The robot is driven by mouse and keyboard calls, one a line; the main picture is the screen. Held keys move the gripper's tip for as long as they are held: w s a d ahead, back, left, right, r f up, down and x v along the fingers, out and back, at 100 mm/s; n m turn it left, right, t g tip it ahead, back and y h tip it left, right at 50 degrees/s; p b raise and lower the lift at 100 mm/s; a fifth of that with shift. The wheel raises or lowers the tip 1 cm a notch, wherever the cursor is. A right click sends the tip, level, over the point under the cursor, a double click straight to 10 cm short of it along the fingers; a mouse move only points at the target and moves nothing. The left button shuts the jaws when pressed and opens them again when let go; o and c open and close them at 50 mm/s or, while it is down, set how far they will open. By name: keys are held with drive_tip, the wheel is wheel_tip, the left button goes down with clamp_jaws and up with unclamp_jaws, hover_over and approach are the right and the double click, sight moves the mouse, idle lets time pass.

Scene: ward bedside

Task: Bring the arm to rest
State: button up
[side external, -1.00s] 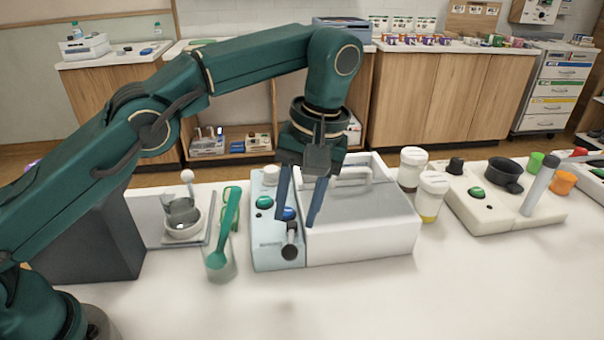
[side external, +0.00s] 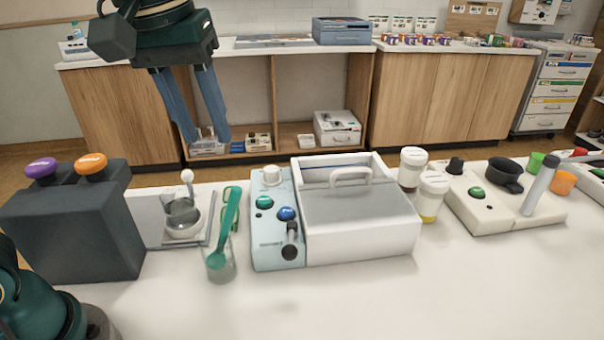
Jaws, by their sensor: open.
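My gripper (side external: 208,140) hangs at the upper left of the side external view, high above the table. Its two blue fingers point down, are spread apart and hold nothing. It is clear of everything on the table. The upper part of my arm is out of the frame; my green base shows at the lower left corner.
A white lidded box with a control panel (side external: 277,240) stands mid-table. Left of it are a cup with a green spoon (side external: 220,262), a mortar on a scale (side external: 183,224) and a dark block (side external: 75,235). Two jars (side external: 432,195) and a device (side external: 480,212) stand right. The front table is clear.

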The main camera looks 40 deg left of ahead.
drive_tip(key=s+a+f+m+t, duration=0.2)
drive_tip(key=s+f+m, duration=0.3)
drive_tip(key=s+f, duration=0.4)
drive_tip(key=shift+s+f+m+t+h, duration=0.3)
drive_tip(key=shift+s+f+m+t, duration=0.1)
drive_tip(key=shift+t, duration=0.1)
